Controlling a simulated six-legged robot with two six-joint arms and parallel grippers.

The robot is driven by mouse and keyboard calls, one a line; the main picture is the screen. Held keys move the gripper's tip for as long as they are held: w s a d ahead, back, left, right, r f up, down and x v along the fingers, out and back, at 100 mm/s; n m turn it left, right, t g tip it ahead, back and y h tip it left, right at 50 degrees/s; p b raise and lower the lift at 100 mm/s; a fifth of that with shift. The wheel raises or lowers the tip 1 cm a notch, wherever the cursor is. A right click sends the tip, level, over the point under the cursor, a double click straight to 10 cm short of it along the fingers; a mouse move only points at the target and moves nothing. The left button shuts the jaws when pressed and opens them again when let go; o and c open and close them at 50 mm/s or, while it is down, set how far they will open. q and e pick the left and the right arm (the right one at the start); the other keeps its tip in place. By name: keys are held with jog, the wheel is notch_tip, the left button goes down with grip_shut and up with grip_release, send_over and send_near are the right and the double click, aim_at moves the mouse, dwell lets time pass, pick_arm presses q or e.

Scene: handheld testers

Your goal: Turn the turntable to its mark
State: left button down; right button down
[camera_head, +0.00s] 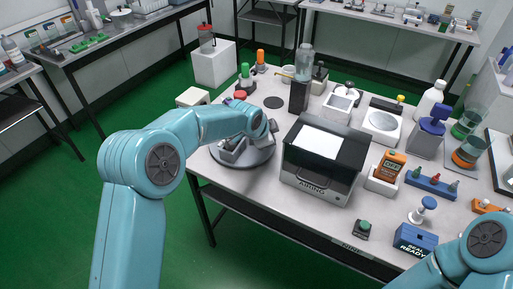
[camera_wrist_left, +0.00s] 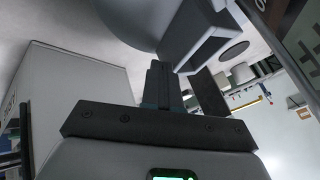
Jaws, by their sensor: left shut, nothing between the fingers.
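The turntable (camera_head: 262,161) is a dark grey disc at the table's left front edge in the head view, with a light grey raised piece (camera_head: 232,150) on it. My left arm reaches over the disc and hides part of it. My left gripper (camera_wrist_left: 164,80) is shut and empty. In the left wrist view its fingers are close to a grey block-like piece (camera_wrist_left: 205,35) beside a rounded grey surface. I cannot tell whether they touch. I cannot make out the turntable's mark. My right arm shows at the lower right, but its gripper is out of view.
A large dark machine with a white top (camera_head: 321,141) stands just right of the turntable. A red button (camera_head: 240,95), a green-capped bottle (camera_head: 245,75) and a flat black disc (camera_head: 274,102) are behind it. Bottles and devices crowd the table's right side. Green floor lies left.

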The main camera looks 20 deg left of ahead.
pick_arm(q)
jog(key=shift+w+d+n+y+b, duration=0.15)
jog(key=shift+w+n+y+b, duration=0.15)
jog(key=shift+w+n+b, duration=0.1)
jog(key=shift+w+f+n+y+b, duration=0.15)
jog(key=shift+w+n+y+b, duration=0.15)
jog(key=shift+w+n+b, duration=0.15)
jog(key=shift+w+n+y+b, duration=0.3)
jog(key=shift+w+n, duration=0.05)
jog(key=shift+n, duration=0.2)
jog(key=shift+w+n+y, duration=0.4)
jog(key=shift+w+n, duration=0.15)
jog(key=shift+n, duration=0.05)
jog(key=shift+w+a+n+y+b, duration=0.25)
jog(key=shift+w+n+y+b, duration=0.15)
jog(key=shift+n, duration=0.2)
jog(key=shift+r, duration=0.25)
